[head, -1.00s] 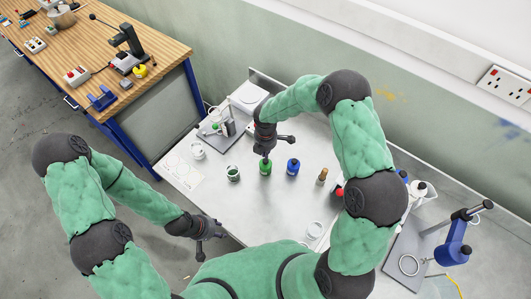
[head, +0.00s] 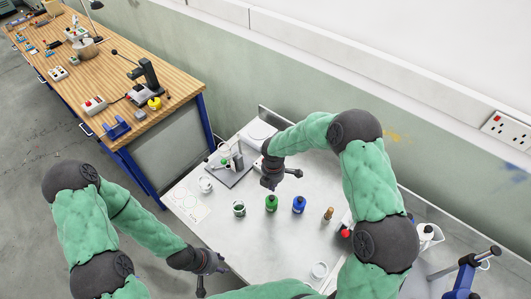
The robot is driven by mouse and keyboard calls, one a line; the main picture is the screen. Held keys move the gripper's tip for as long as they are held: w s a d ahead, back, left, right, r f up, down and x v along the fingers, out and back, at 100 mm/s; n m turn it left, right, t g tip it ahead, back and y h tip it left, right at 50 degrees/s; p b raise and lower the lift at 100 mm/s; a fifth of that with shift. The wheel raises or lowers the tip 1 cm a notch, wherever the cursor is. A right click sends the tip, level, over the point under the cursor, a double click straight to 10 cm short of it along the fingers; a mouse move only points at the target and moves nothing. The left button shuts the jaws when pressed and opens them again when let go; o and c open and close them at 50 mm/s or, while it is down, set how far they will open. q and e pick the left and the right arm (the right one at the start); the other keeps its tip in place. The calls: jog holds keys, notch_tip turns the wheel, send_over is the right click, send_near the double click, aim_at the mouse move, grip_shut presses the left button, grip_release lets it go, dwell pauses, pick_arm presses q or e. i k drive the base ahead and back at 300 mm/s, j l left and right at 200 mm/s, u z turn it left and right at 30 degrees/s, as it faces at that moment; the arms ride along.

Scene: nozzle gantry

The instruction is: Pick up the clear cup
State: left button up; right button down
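Two pale, cup-like round items stand on the grey table: one (head: 206,184) at the back left, one (head: 320,270) at the front. They are too small to tell which is the clear cup. A small cup with dark green contents (head: 239,208) stands left of the green bottle (head: 271,203). My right gripper (head: 283,181) is above and just behind the green bottle, its fingers apart and nothing seen between them. My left gripper (head: 211,280) hangs off the table's front left edge, fingers apart and empty.
A blue bottle (head: 299,204) and a brown vial (head: 328,214) stand right of the green bottle. A small stand (head: 233,168) and a white device (head: 258,133) are at the back. A patterned sheet (head: 187,202) lies at the left. The front middle of the table (head: 255,250) is clear.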

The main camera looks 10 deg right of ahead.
aim_at(238, 207)
jog(key=k+j, duration=0.2)
jog(key=k, duration=0.3)
jog(key=k+j, duration=0.2)
jog(key=k, duration=0.25)
